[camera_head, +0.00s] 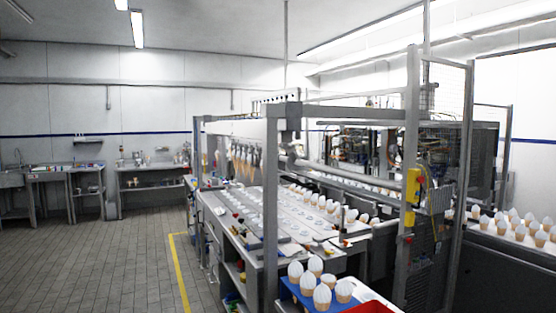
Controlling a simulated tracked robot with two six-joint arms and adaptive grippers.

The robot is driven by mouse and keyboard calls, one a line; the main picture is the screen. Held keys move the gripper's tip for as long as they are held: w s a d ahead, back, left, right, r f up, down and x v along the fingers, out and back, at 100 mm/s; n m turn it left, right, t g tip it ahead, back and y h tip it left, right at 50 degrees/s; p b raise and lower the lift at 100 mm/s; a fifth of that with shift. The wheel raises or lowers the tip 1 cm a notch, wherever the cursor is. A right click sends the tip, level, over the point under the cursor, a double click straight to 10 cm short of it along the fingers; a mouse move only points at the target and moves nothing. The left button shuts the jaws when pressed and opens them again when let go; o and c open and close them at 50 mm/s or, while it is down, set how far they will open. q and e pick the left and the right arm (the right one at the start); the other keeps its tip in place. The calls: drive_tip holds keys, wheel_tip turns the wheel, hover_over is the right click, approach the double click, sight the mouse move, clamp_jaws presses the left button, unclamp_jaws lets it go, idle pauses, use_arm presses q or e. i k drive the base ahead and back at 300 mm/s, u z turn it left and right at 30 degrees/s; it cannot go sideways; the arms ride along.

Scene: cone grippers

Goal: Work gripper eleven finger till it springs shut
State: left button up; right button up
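A row of small hanging cone grippers (246,163) shows inside the machine frame, left of the middle of the head view. They are far off and small, so I cannot single out gripper eleven or see whether its finger is open or shut. Below them is a long machine bed (290,208) with rows of holes and white-topped cones. Neither of my own grippers is in view.
A grey frame post (271,215) stands in front of the machine. White-topped cones (322,297) stand on a blue tray at the near edge, beside a red container (372,308). The tiled floor (110,260) at left is clear, with a yellow line (180,275).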

sight(254, 165)
drive_tip(key=z, duration=0.2)
drive_tip(key=k, duration=0.15)
drive_tip(key=u, duration=0.4)
drive_tip(key=i, duration=0.8)
drive_tip(key=z, duration=0.2)
drive_tip(key=k, duration=0.85)
drive_tip(key=u, duration=0.05)
drive_tip(key=i, duration=0.85)
drive_tip(key=u, duration=0.65)
